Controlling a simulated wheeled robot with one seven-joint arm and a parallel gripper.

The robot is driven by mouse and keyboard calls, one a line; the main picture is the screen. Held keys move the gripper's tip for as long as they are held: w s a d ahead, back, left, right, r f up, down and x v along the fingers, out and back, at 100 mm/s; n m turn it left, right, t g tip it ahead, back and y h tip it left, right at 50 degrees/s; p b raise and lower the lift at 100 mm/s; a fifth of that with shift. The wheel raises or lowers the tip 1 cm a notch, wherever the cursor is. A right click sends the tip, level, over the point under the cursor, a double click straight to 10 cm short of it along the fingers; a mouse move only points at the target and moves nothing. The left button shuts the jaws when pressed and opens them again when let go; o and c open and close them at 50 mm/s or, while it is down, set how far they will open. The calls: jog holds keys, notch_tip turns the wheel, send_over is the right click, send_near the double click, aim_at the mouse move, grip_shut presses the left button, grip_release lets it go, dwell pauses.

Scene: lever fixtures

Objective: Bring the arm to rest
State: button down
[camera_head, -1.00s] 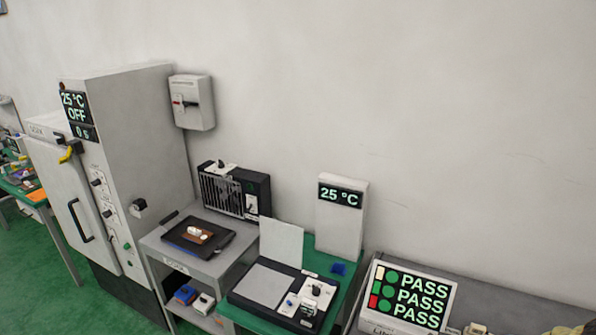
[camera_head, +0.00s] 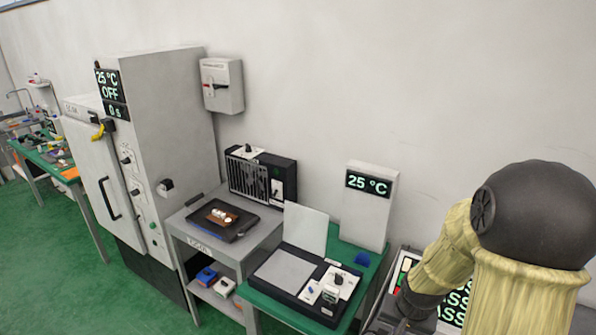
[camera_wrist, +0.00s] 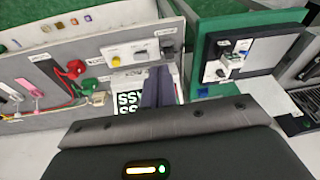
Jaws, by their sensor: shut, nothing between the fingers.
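My arm (camera_head: 520,235), tan-sleeved with a dark rounded joint, stands at the right of the head view. It covers much of the screen showing PASS lines. My gripper (camera_wrist: 158,80) shows in the wrist view as two dark fingers pressed together with nothing between them. In that view the fingers are over part of the same lit screen (camera_wrist: 132,104). In the head view I cannot make out the fingertips.
A tall grey oven (camera_head: 165,130) reading 25 °C OFF stands left. A grey cart (camera_head: 255,238) holds a black tray. A green bench (camera_head: 372,268) carries a flat device and a 25 °C display (camera_head: 368,195). A switch box (camera_head: 222,88) is on the wall. Green floor is clear at front left.

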jog(key=s+a+r+n+b, duration=0.1)
jog(key=s+a+r+n, duration=0.4)
jog(key=s+a, duration=0.2)
jog(key=shift+a, duration=0.3)
jog(key=shift+d, duration=0.15)
dwell(2.3)
